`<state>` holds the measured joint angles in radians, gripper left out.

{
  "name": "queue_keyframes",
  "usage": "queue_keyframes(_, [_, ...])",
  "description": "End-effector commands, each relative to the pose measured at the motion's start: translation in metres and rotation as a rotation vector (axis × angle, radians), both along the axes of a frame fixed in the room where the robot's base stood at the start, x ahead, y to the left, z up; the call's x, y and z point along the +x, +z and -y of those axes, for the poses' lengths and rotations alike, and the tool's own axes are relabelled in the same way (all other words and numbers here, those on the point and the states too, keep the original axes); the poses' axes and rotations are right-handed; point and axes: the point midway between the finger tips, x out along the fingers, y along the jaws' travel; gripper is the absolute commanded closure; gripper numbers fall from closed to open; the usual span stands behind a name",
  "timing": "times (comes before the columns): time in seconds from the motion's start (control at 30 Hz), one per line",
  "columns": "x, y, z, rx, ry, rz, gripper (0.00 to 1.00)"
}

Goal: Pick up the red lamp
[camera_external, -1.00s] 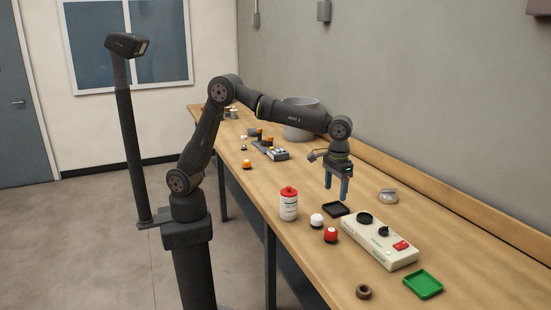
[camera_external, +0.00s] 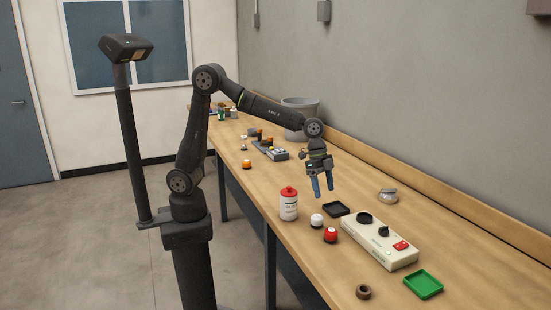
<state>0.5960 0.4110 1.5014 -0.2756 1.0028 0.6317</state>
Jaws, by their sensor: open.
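The red lamp (camera_external: 330,235) is a small red dome on a dark base. It stands on the wooden bench, to the left of the beige control box (camera_external: 380,243). A similar white lamp (camera_external: 316,220) stands just behind it. My gripper (camera_external: 322,189) has blue fingers pointing down and hangs above the bench, behind and above both lamps. It is open, with nothing seen between its fingers, and apart from the red lamp.
A white bottle with a red cap (camera_external: 289,206) stands left of the lamps. A black tray (camera_external: 336,209), a green tray (camera_external: 423,284) and a brown ring (camera_external: 363,292) lie nearby. A grey bin (camera_external: 301,118) and several small parts stand farther back.

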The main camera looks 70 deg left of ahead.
Motion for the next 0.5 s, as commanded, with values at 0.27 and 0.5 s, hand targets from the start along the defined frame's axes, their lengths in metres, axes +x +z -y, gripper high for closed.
queue_keyframes(0.27, [-0.002, -0.004, -0.012, -0.034, -0.178, 0.099, 0.29])
queue_keyframes(0.5, [0.0, -0.038, 0.001, -0.033, -0.189, 0.1, 0.29])
